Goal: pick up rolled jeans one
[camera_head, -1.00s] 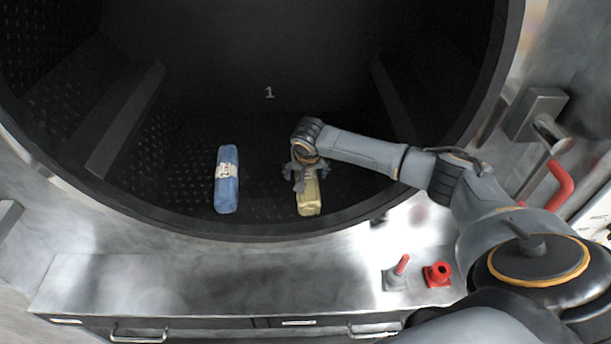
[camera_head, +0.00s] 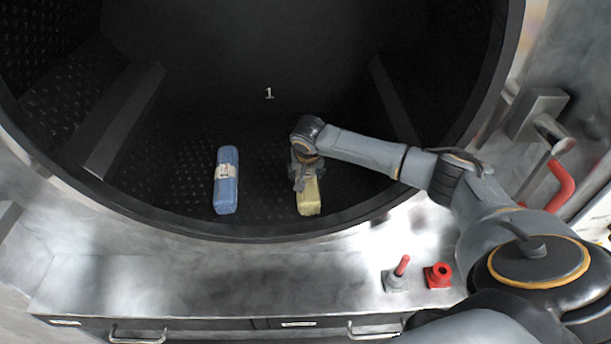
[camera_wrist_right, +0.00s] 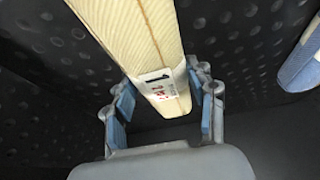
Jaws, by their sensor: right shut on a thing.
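A yellow rolled bundle (camera_head: 309,197) lies in the washer drum, its long side running front to back. In the right wrist view, the yellow roll (camera_wrist_right: 152,52) carries a white label with a black "1" and red print. My right gripper (camera_head: 303,176) is over the far part of this roll and shut on it. In the right wrist view, its blue-padded fingers (camera_wrist_right: 165,103) stand on both sides of the roll by the label. The fingers partly hide the roll's far end in the head view. My left gripper is not in view.
A blue roll (camera_head: 226,181) with a white label lies left of the yellow one, with bare drum floor between. The round drum rim (camera_head: 250,231) curves in front. Red-topped controls (camera_head: 438,275) stand on the metal ledge at right.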

